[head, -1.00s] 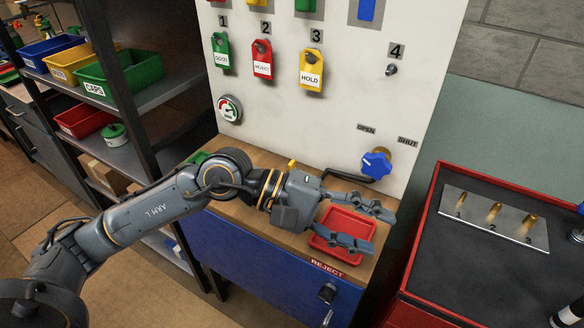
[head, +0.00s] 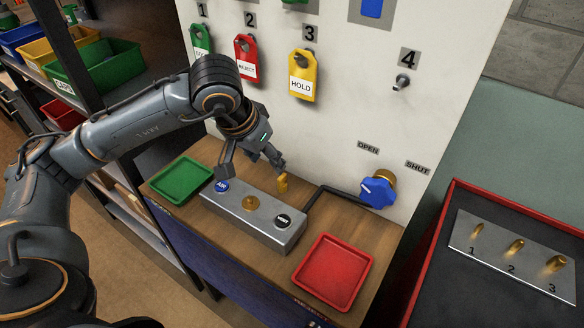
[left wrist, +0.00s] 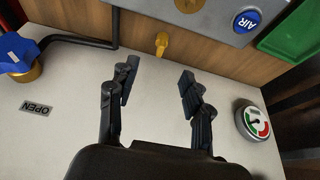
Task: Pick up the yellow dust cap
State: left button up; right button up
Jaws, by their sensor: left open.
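A small yellow piece (head: 283,182), which looks like the dust cap, stands upright on the wooden bench top behind a grey metal block (head: 240,212). It also shows in the left wrist view (left wrist: 161,43), just beyond and between the fingertips. My left gripper (head: 252,167) is open and empty, above the back of the block. One fingertip is close to the yellow piece in the head view; I cannot tell the exact gap. My right gripper is in neither view.
The block carries a blue AIR cap (head: 221,186), a brass fitting (head: 250,202) and a black cap (head: 284,220). A green tray (head: 181,180) lies left, a red tray (head: 331,272) right. A blue valve knob (head: 377,191) with a black pipe is at the white panel (head: 340,140).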

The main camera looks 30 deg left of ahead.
aim_at(278, 180)
pick_arm(q)
jog(key=b+x, duration=0.4)
jog(key=x, duration=0.3)
jog(key=shift+a+f, duration=0.1)
jog(key=shift+f, duration=0.2)
jog(key=shift+w+f, duration=0.2)
jog(key=shift+f, duration=0.05)
jog(key=shift+w+f, duration=0.1)
jog(key=shift+w+f+b, duration=0.2)
jog(key=shift+f+b, duration=0.15)
jog(key=shift+f, duration=0.25)
jog(key=b+x, duration=0.1)
jog(key=x, duration=0.2)
jog(key=shift+w+f, duration=0.15)
jog(key=shift+f, duration=0.15)
jog(key=shift+w+f, duration=0.1)
jog(key=shift+c, duration=0.2)
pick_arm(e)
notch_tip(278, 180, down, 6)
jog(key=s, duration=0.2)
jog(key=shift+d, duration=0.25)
pick_arm(q)
jog(key=c, duration=0.8)
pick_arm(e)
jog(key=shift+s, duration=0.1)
